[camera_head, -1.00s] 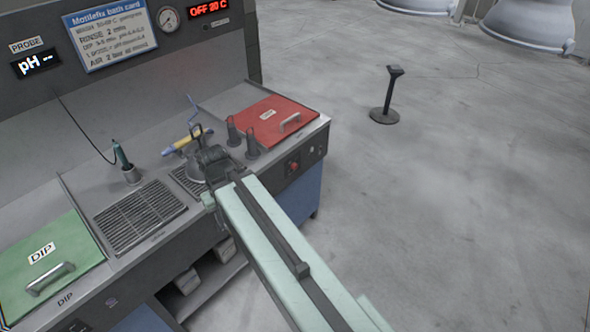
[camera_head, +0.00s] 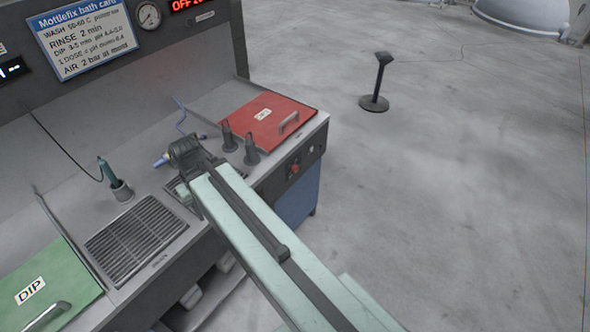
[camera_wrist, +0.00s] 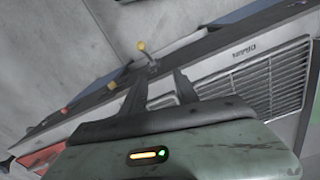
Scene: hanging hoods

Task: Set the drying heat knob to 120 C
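A small red knob (camera_head: 294,168) sits on the dark front panel below the red lid in the head view. I cannot read its marks or confirm that it is the drying heat knob. The red display (camera_head: 193,5) at the top is cut off and reads "OFF" with part of a number. My gripper (camera_wrist: 160,76) is open and empty in the wrist view, its two dark fingers apart. A yellow-tipped lever (camera_wrist: 143,47) on the counter's front edge lies just beyond the fingertips.
The red lid (camera_head: 266,120) and two dark upright posts (camera_head: 239,143) stand near my wrist. A metal grate (camera_head: 137,238) and green DIP lid (camera_head: 35,290) lie to the left. A black stand (camera_head: 377,82) is on the floor, with open floor around it.

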